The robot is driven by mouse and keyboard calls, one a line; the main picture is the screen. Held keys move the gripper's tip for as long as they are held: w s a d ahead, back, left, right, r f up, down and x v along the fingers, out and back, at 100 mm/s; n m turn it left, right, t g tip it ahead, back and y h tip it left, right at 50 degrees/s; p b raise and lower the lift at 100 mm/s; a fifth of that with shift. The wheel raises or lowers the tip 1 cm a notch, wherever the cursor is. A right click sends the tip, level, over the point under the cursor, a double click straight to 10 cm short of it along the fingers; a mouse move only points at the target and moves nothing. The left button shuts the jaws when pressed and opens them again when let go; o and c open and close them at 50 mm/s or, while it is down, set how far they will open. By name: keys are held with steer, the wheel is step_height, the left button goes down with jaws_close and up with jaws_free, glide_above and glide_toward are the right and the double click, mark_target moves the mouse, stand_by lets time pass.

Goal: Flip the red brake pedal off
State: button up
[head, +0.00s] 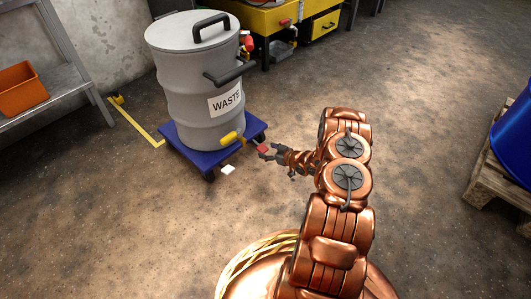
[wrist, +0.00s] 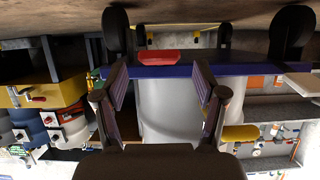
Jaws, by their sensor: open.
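The red brake pedal (head: 262,149) sticks out from the near edge of the blue dolly (head: 190,153), close to my gripper's tips. The grey WASTE drum (head: 197,85) stands upright on the dolly. My gripper (head: 268,152) is open and empty, low beside the dolly's right corner. The wrist view appears upside down. There the red pedal (wrist: 158,57) lies at the blue dolly edge (wrist: 220,69), between and beyond my open gripper fingers (wrist: 161,70). I cannot tell whether a finger touches the pedal.
A yellow-handled part (head: 231,138) is at the drum's base. A small white piece (head: 228,169) lies by the dolly. A grey shelf with an orange bin (head: 20,88) stands left; a yellow cabinet (head: 270,20) stands behind. A pallet (head: 495,180) with a blue drum is at right.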

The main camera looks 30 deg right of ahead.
steer(key=shift+b+x, duration=0.3)
steer(key=shift+x, duration=0.8)
jaws_close()
